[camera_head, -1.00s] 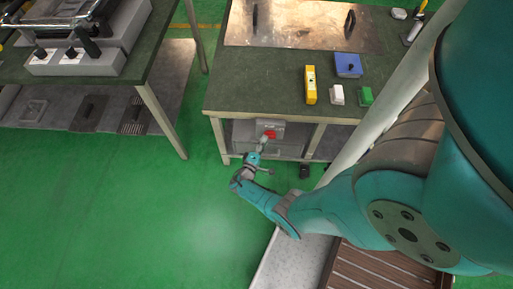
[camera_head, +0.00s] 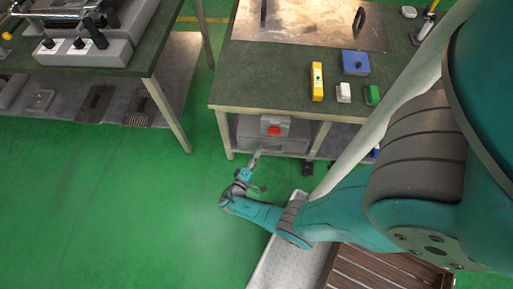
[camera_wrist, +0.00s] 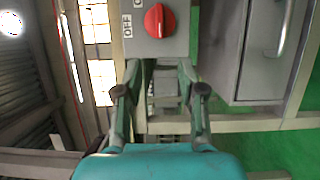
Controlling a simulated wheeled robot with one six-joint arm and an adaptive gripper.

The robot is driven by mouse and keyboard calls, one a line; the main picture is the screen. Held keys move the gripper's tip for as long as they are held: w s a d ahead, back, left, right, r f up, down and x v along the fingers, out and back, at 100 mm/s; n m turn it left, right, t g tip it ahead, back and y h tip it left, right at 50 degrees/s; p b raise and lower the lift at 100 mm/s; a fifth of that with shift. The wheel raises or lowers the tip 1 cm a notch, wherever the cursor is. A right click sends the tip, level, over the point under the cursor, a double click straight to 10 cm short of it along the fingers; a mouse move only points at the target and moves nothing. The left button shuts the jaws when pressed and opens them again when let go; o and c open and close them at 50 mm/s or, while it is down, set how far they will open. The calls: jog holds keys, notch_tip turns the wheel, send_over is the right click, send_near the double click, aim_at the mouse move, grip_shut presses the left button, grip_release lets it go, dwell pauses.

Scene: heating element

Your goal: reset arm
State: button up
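My gripper (camera_head: 256,160) is at the end of the outstretched teal arm, in front of the workbench's lower part. In the wrist view my gripper (camera_wrist: 161,92) has its two fingers apart, with nothing between them but background. A grey switch box (camera_head: 274,121) with a red knob (camera_head: 274,131) sits under the workbench top. In the wrist view the red knob (camera_wrist: 159,20) is beyond the fingertips, apart from them. An "OFF" label is left of the knob, and another label above is cut off.
The green-topped workbench (camera_head: 265,86) carries a metal plate (camera_head: 305,18), a yellow block (camera_head: 317,82), a blue box (camera_head: 355,62), and small white and green blocks. Another table (camera_head: 140,62) with equipment stands at left. Green floor (camera_head: 130,200) between is clear.

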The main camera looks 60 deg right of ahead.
dwell(0.5)
jog(key=s+a+f+n+t+y, duration=0.1)
jog(key=s+a+f+y, duration=0.1)
jog(key=s+f+y, duration=0.3)
jog(key=s+a+f+y, duration=0.1)
jog(key=s+a+f, duration=0.1)
jog(key=s+f, duration=0.35)
jog(key=s+a+r+t+y, duration=0.4)
jog(key=s+a+r+y, duration=0.15)
jog(key=s+a, duration=0.3)
jog(key=a+r+t+y, duration=0.2)
jog(key=a+r+y, duration=0.15)
jog(key=r, duration=0.45)
jog(key=a+r+t+y, duration=0.2)
jog(key=a+r, duration=0.3)
jog(key=r, duration=0.3)
notch_tip(320, 180, up, 26)
jog(key=a+m+t+y, duration=0.1)
jog(key=a+t, duration=0.1)
jog(key=t, duration=0.3)
jog(key=shift+r+t, duration=0.2)
jog(key=shift+t, duration=0.2)
jog(key=shift+w, duration=0.1)
